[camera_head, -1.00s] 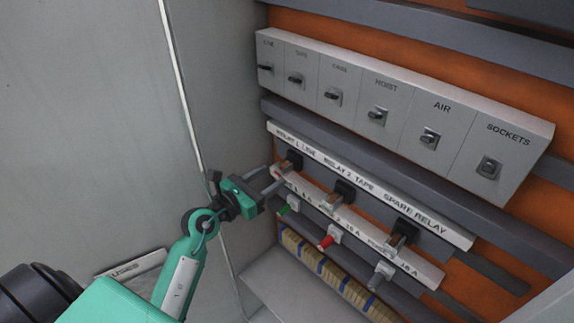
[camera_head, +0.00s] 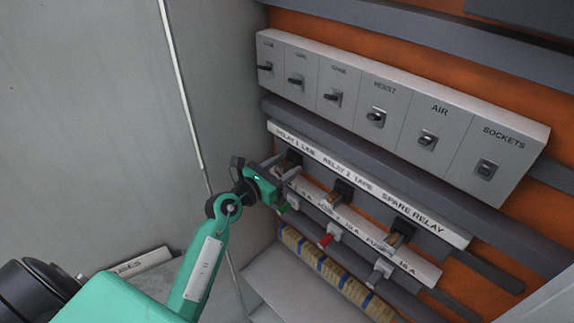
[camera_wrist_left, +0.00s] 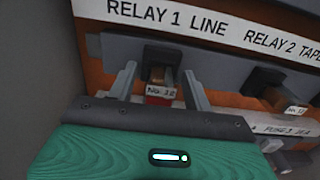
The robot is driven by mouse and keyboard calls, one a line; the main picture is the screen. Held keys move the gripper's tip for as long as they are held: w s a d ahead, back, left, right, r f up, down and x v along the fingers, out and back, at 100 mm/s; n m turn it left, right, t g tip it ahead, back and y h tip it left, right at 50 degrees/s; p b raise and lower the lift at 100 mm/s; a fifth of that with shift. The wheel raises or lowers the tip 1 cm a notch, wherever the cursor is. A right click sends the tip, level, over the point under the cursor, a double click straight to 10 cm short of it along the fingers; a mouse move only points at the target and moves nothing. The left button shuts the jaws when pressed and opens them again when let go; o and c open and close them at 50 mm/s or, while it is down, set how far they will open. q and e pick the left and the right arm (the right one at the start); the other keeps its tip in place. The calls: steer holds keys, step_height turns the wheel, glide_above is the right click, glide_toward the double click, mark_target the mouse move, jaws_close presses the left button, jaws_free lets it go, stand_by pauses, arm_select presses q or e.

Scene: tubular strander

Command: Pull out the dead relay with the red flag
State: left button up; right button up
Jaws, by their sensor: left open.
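Relay 1 (camera_head: 294,157), under the "RELAY 1 LINE" label, is a dark socketed block with a tan body. In the left wrist view this relay (camera_wrist_left: 159,76) carries a "No. 12" tag with a red patch just below it. My left gripper (camera_head: 287,166) is open in front of it. In the wrist view its two fingers stand on either side of the relay, with gaps visible; contact cannot be told. Relay 2 (camera_head: 342,191) and the spare relay (camera_head: 402,230) sit further right in the same row. My right gripper is not in view.
Below the relays are fuse holders with green (camera_head: 286,208), red (camera_head: 326,241) and grey (camera_head: 377,275) ends. A switch panel (camera_head: 405,110) juts out above. The grey cabinet side (camera_head: 225,80) stands close left of my gripper.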

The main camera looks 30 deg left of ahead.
mark_target(278, 171)
arm_select(q)
steer(key=shift+p, duration=0.4)
stand_by(0.7)
jaws_close()
steer(key=shift+v, duration=3)
